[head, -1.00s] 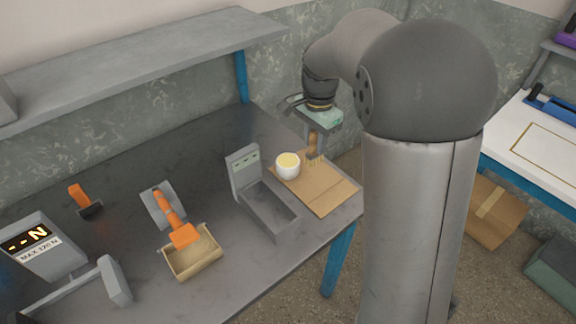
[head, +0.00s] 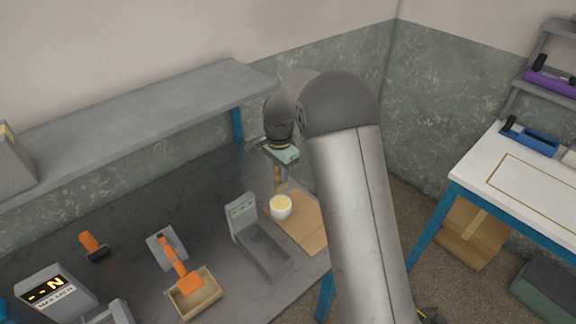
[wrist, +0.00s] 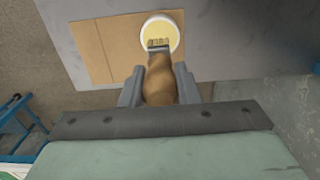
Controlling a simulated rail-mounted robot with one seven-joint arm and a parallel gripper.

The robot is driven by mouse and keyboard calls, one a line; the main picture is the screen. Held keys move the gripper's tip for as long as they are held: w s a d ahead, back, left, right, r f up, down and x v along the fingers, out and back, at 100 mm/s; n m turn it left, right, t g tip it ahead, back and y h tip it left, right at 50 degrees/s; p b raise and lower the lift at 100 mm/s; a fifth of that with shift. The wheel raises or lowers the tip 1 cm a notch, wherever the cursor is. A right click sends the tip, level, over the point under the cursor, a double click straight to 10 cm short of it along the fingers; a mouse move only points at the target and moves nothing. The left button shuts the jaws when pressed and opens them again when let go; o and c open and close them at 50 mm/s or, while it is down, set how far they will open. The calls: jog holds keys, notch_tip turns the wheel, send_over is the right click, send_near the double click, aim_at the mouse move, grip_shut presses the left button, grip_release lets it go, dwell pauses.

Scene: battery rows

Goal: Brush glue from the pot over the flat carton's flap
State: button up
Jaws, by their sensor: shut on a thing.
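My gripper (wrist: 160,92) is shut on the brown wooden handle of a glue brush (wrist: 159,78), seen in the wrist view with its bristles pointing away from me. The bristle end overlaps the near side of a white glue pot (wrist: 175,22) filled with pale yellow glue; I cannot tell whether it touches the glue. In the head view the brush (head: 280,178) hangs just behind the pot (head: 281,209). The flat brown carton (head: 306,226) lies on the bench beside and under the pot area. It also shows in the wrist view (wrist: 100,48), with a crease across it.
A grey tray-like holder (head: 262,250) stands left of the carton. A grey shelf (head: 140,120) runs above the bench's back. A white table (head: 520,185) stands at the right.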

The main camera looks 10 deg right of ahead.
aim_at(280, 188)
jog(key=shift+f+b, duration=1.7)
jog(key=shift+f, duration=1.3)
jog(key=shift+f+b, duration=0.5)
jog(key=shift+f, duration=0.15)
jog(key=shift+r+p, duration=1.9)
jog(key=shift+r, duration=1.65)
